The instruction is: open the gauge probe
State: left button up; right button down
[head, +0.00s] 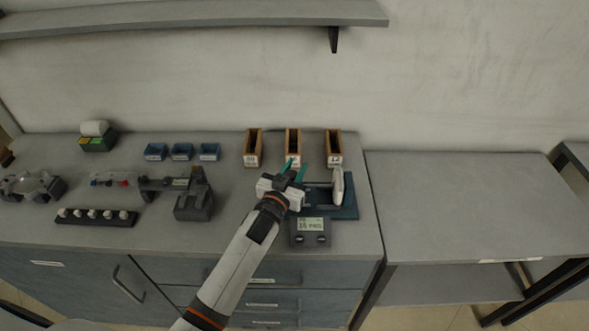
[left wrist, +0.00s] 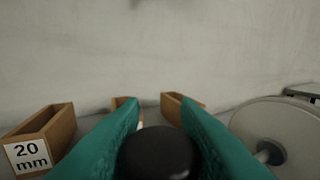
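The gauge has a blue-grey base (head: 345,208), a pale upright disc (head: 338,187) and a readout box (head: 311,232) in front. The disc also shows at the right edge of the left wrist view (left wrist: 275,130). My left gripper (head: 295,170) is over the gauge's left part, its teal fingers apart, left of the disc. In the left wrist view a dark rounded knob (left wrist: 158,153) shows between the fingers; whether they touch it is unclear. My arm and gripper hide the gauge's left side. My right gripper is not in view.
Three wooden bins stand behind the gauge; the left one (head: 253,148) is labelled 20 mm in the left wrist view (left wrist: 42,140). Blue trays (head: 182,152), a dark fixture (head: 193,200) and a knobbed strip (head: 96,217) lie to the left. The right table (head: 455,205) is clear.

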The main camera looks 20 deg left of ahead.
pick_arm(q)
grip_shut()
jog(key=shift+s+a+r+p, duration=0.15)
jog(key=shift+a+p, duration=0.1)
jog(key=shift+a, duration=0.25)
jog(key=shift+s+a+f+p, duration=0.1)
jog(key=shift+a+p, duration=0.15)
jog(key=shift+a, duration=0.25)
jog(key=shift+s+a, duration=0.15)
jog(key=shift+a, duration=0.2)
jog(key=o, duration=0.8)
grip_release()
jog(key=shift+d, duration=0.1)
jog(key=shift+o, duration=0.2)
jog(key=s+a+b, duration=0.1)
jog(key=s+b, duration=0.1)
jog(key=s, duration=1)
jog(key=shift+a, duration=0.2)
